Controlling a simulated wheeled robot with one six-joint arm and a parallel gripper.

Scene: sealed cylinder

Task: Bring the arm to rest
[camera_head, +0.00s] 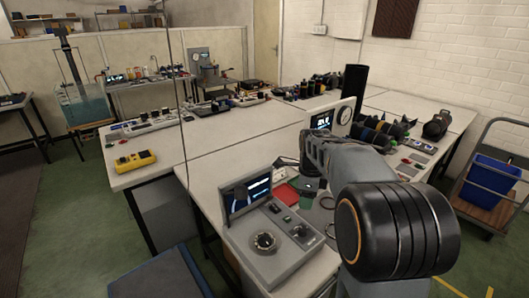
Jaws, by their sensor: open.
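My grey arm reaches up from the bottom right, with a large black joint in front. It bends over the near bench. My gripper (309,192) shows small and dark at the arm's far end, above the near bench top and close to a red pad (286,194). It is open, and I see nothing held in it. The fingertips are small and partly hidden by the arm.
A console with a lit screen and a dial (264,240) stands left of my gripper. A yellow meter (135,161) lies on the left bench (165,145). A trolley with a blue crate (492,175) stands right.

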